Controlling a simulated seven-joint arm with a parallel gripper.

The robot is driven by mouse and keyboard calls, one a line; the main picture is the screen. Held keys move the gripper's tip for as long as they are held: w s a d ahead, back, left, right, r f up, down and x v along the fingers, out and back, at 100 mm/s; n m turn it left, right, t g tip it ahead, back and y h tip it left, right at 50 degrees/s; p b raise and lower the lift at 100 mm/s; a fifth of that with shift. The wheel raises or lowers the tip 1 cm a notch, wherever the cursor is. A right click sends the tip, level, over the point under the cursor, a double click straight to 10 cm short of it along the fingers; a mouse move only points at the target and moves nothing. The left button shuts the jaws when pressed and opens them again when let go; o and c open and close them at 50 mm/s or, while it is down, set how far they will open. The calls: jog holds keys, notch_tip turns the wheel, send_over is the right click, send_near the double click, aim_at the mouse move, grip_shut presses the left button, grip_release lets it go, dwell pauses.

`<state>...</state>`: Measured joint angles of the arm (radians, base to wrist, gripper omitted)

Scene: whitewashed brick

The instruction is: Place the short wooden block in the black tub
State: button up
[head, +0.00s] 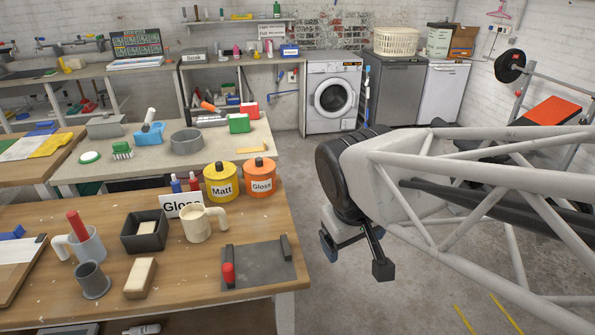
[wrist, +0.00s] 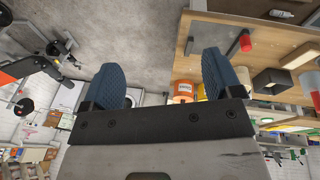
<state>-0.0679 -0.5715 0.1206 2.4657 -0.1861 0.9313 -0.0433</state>
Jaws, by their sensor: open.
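The short wooden block (head: 140,278) is pale and lies on the front workbench in the head view, near its front edge. The black tub (head: 159,242) is a square open box standing just behind the block, apart from it. My gripper (head: 356,257) is open and empty, out over the floor to the right of the bench, well away from both. In the wrist view my gripper (wrist: 160,68) shows two blue fingers spread apart with nothing between them.
A cream mug (head: 196,226) stands right of the tub, beside a "Gloss" sign (head: 181,206). A dark tray with a red knob (head: 260,266) lies at the bench's right. A grey cup (head: 92,280) and a mug with a red stick (head: 88,244) stand left of the block.

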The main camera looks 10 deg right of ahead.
jog(key=s+m, duration=0.1)
jog(key=s, duration=0.1)
jog(key=s+m+y, duration=0.1)
jog(key=s, duration=0.1)
jog(key=shift+m+y, duration=0.3)
